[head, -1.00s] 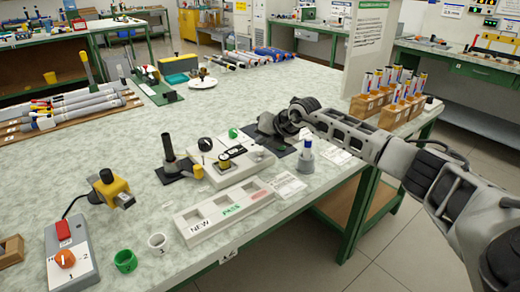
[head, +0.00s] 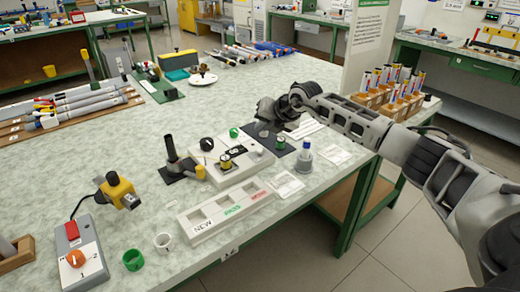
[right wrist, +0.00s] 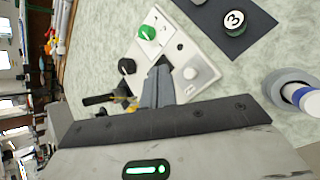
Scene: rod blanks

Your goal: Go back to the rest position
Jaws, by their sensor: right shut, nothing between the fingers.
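My right arm reaches in from the right in the head view. Its gripper (head: 268,112) is held above the table, behind the white panel (head: 232,172) with its knobs and buttons. In the right wrist view the two fingers (right wrist: 158,85) are together and hold nothing. The panel (right wrist: 195,45) with its green knob (right wrist: 148,33) shows beyond the fingertips; I cannot tell the height gap. My left gripper is in neither view.
A dark mat (head: 284,147) and a grey holder with a blue-capped bottle (head: 304,160) lie near the gripper. A labelled tray (head: 230,211) is in front. Wooden blocks with upright tubes (head: 395,95) stand at right.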

